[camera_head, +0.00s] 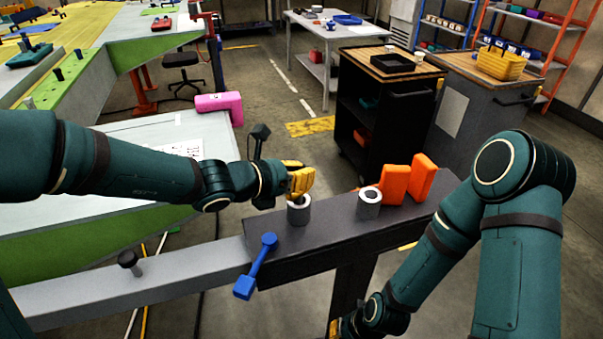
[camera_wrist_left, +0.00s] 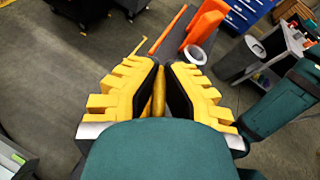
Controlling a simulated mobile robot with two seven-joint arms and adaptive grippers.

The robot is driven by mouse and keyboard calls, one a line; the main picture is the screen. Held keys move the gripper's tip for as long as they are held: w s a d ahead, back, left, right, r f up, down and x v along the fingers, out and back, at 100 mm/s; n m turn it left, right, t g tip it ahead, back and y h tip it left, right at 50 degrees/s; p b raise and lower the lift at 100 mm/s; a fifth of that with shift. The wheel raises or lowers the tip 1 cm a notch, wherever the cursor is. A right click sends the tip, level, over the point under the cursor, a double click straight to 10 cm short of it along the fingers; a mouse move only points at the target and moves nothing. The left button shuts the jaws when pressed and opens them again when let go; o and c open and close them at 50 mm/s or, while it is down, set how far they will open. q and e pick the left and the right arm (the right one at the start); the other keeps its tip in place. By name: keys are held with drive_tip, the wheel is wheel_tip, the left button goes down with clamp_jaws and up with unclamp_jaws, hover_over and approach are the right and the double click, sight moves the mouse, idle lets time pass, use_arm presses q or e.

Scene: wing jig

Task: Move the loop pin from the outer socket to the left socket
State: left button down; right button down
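Two grey ring-shaped sockets stand on the dark end of the beam: the left socket (camera_head: 299,213) and the outer socket (camera_head: 370,208). The outer socket also shows in the left wrist view (camera_wrist_left: 196,54), its hole seemingly empty. My left gripper (camera_head: 303,183) is just above the left socket. In the left wrist view my left gripper (camera_wrist_left: 160,70) has its yellow fingers closed in around a narrow golden-yellow piece, seemingly the loop pin (camera_wrist_left: 159,92); its lower part is hidden. Only a yellow bit of my right gripper (camera_head: 334,328) shows low at the frame's bottom edge.
Orange blocks (camera_head: 396,184) stand right behind the outer socket. A blue double-ended tool (camera_head: 258,265) lies across the beam, and a dark knobbed pin (camera_head: 130,262) stands farther left. A pink block (camera_head: 218,103) lies on the table behind. A black cart (camera_head: 375,110) stands beyond the beam.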

use_arm(q)
drive_tip(key=shift+f, duration=0.15)
drive_tip(key=c, duration=1.1)
unclamp_jaws()
drive_tip(key=shift+c, duration=0.2)
drive_tip(key=shift+r+p, duration=0.55)
drive_tip(key=shift+r, duration=0.05)
drive_tip(key=p+v, duration=0.3)
drive_tip(key=v, duration=0.9)
drive_tip(key=shift+f, duration=0.15)
